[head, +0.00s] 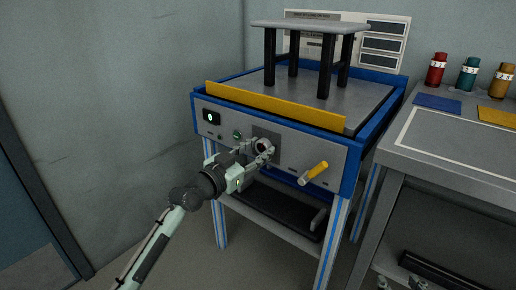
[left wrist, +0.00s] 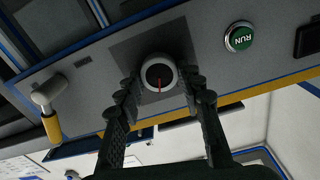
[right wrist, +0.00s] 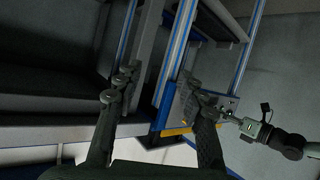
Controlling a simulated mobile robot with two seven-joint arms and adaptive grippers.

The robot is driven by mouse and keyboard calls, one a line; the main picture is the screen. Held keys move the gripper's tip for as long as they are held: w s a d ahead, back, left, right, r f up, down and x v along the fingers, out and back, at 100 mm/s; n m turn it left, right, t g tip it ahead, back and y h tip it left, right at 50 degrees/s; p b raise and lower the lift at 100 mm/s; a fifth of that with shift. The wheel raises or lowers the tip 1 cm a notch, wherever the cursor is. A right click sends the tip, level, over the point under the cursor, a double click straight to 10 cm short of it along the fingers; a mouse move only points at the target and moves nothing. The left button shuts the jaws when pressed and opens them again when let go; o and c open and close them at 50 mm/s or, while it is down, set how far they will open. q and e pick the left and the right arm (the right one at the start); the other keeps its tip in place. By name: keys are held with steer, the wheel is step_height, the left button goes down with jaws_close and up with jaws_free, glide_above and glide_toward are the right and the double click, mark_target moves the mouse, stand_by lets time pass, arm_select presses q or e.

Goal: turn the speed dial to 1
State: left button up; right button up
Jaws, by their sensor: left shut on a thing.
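The speed dial is a round silver-rimmed knob with a dark face and a red pointer line, on a dark square plate in the machine's front panel. In the left wrist view the dial (left wrist: 159,74) lies between my fingers, its red line pointing down in that upside-down picture. In the head view the dial (head: 263,147) is partly covered by my fingers. My left gripper (head: 264,150) is shut on the dial; its fingers also show in the left wrist view (left wrist: 161,84). No numbers around the dial are legible. My right gripper (right wrist: 155,85) is open and empty, outside the head view.
A yellow-handled lever (head: 314,173) sticks out at right. A stool (head: 310,28) stands on the machine behind a yellow bar (head: 270,106). A side table (head: 450,150) stands right.

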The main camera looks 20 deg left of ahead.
arm_select(q)
steer(key=n+p, duration=0.2)
steer(key=n, duration=0.1)
steer(key=shift+r, duration=0.15)
steer(key=n+p, duration=0.1)
steer(key=n, duration=0.3)
steer(key=shift+a+n+p, duration=0.1)
steer(key=shift+n+p, duration=0.2)
steer(key=shift+n, duration=0.7)
arm_select(e)
steer(key=s+d+f+m+g+h, duration=0.1)
steer(key=s+d+f+g+h, duration=0.3)
steer(key=s+d+f+g, duration=0.5)
steer(key=shift+s+d+f+m+g+h, duration=0.35)
steer(key=shift+s+d+f, duration=0.45)
steer(key=shift+s+d, duration=1.3)
steer(key=shift+a+f, duration=0.1)
arm_select(q)
steer(key=o, duration=1.2)
steer(key=shift+c, duration=0.2)
